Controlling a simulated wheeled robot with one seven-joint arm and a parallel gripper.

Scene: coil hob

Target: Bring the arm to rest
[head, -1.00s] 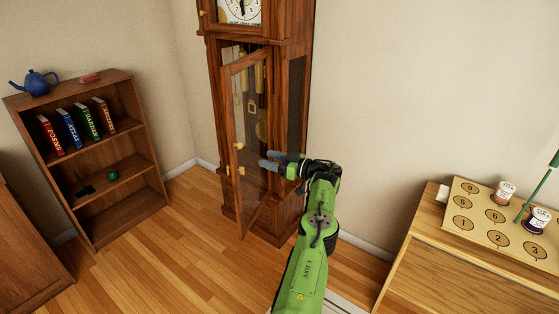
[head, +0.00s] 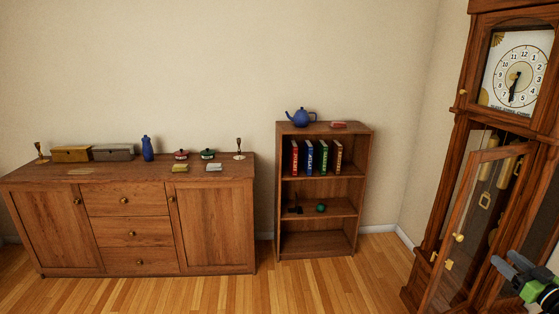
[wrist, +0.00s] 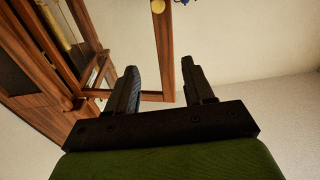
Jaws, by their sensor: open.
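My gripper (head: 515,268) shows at the lower right of the head view, in front of the lower part of the grandfather clock (head: 463,165). Its two dark fingers are apart with nothing between them. In the wrist view my gripper (wrist: 165,92) is open, and the clock's wooden door frame (wrist: 163,40) stands beyond the fingers. The clock's glazed door (head: 463,230) stands ajar, with a brass knob on its edge. Most of my arm is outside the head view. I cannot tell if the gripper touches the door.
A bookshelf (head: 283,220) with books and a blue teapot (head: 301,117) stands at the middle. A long sideboard (head: 218,225) with boxes, a blue bottle (head: 147,149) and candlesticks is at the left. The wooden floor (head: 340,285) in front is clear.

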